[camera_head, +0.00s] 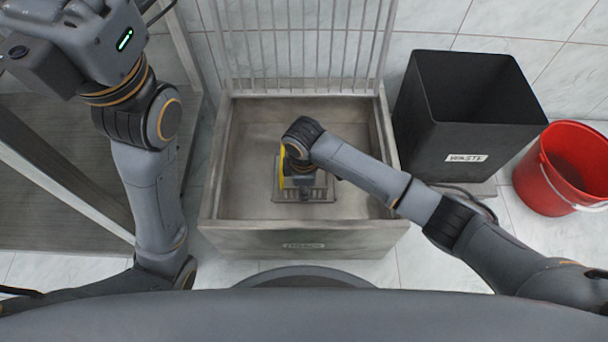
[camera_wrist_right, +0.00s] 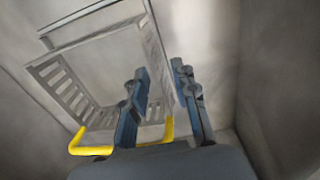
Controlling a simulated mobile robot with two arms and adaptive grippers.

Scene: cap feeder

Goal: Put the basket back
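The basket, a grey metal one with slotted sides, sits low inside the grey box (camera_head: 240,190), partly hidden by my right wrist in the head view (camera_head: 318,194). It fills the left of the right wrist view (camera_wrist_right: 62,82). Its yellow handle (camera_head: 282,168) also shows in the wrist view (camera_wrist_right: 90,150). My right gripper (camera_wrist_right: 162,72) is open, its fingers apart on either side of the basket's near side wall and the handle's end. I cannot tell whether either finger touches. My left arm is raised at the upper left; its fingers are out of view.
A barred grate (camera_head: 300,45) stands upright at the box's back. A black waste bin (camera_head: 440,130) and a red bucket (camera_head: 545,185) stand at the right. The box's walls surround the basket.

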